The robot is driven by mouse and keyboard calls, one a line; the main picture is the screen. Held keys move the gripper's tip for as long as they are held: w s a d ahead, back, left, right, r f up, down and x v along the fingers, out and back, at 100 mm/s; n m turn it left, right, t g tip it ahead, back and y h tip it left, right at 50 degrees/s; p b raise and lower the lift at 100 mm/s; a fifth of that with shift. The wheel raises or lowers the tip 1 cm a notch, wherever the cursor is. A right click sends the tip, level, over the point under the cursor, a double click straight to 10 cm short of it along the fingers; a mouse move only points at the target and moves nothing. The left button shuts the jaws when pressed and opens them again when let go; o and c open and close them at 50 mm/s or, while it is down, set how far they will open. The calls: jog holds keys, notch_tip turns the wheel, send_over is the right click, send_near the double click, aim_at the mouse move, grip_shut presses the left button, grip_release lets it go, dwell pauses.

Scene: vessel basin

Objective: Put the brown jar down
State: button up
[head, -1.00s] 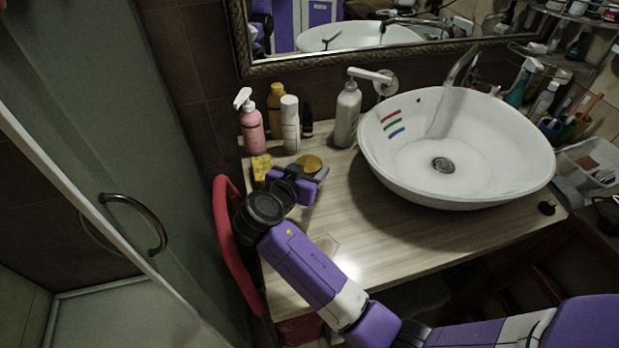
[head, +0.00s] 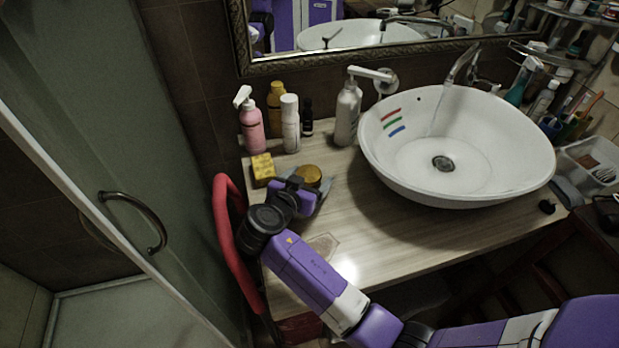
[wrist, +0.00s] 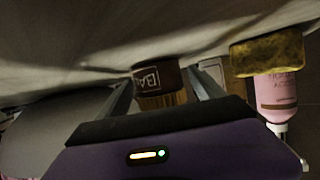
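The brown jar (head: 308,177) has an amber-brown top and is at the left part of the wooden counter (head: 340,225), beside the yellow sponge. My gripper (head: 305,187) reaches it from the front.
A yellow sponge (head: 263,169) is left of the jar. Behind stand a pink pump bottle (head: 252,130), a yellow bottle (head: 276,105), a white bottle (head: 290,125), a small dark bottle (head: 307,120) and a grey pump bottle (head: 347,115). The white basin (head: 455,150) is right.

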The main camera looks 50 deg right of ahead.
jog(key=shift+r, duration=0.25)
jog(key=b+v, duration=0.1)
jog(key=v, duration=0.6)
jog(key=shift+s+a+f, duration=0.1)
jog(key=shift+a, duration=0.15)
dwell(0.3)
